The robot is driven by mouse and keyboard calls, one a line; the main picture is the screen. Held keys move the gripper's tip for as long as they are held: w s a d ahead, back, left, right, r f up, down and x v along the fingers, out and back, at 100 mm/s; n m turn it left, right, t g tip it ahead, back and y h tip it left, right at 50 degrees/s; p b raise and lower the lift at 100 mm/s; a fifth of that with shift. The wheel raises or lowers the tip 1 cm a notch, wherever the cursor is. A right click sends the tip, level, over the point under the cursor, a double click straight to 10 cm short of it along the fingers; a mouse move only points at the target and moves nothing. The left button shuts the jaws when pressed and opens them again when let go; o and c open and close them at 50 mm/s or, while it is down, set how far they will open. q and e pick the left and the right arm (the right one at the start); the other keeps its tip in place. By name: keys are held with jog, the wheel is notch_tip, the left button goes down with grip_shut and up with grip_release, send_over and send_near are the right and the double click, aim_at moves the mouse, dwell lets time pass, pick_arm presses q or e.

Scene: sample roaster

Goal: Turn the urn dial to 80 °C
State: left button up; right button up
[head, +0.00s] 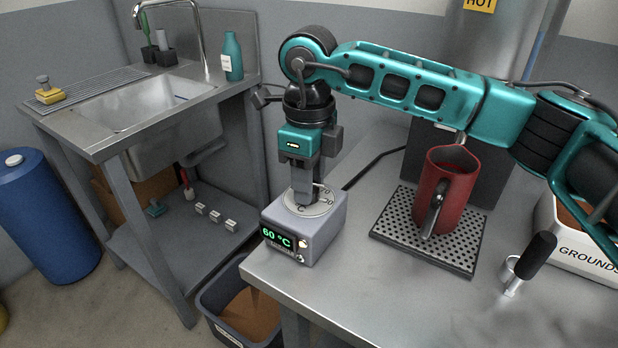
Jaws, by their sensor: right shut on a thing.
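The urn dial unit (325,233) is a grey box at the left front corner of the steel counter. Its green display (277,239) reads 60 °C. A pale round dial plate (322,208) with markings is on its top. My right gripper (302,201) points straight down onto the dial and is shut on the dial knob, which its fingers mostly hide. The urn (505,45) is a steel body at the back right with a yellow HOT label. My left gripper is not in view.
A red pitcher (447,190) stands on a black drip grate (398,236) right of the dial unit. A black-handled tool (530,262) and a GROUNDS box (574,243) are further right. A black cable runs behind the unit. A sink bench (88,148) stands left, beyond a floor gap with a bin (211,299).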

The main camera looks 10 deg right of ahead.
dwell(0.5)
jog(key=o, duration=1)
jog(key=shift+o, duration=0.2)
jog(key=shift+r, duration=0.1)
notch_tip(320, 180, up, 13)
jog(key=p, duration=0.1)
jog(key=shift+p, duration=0.35)
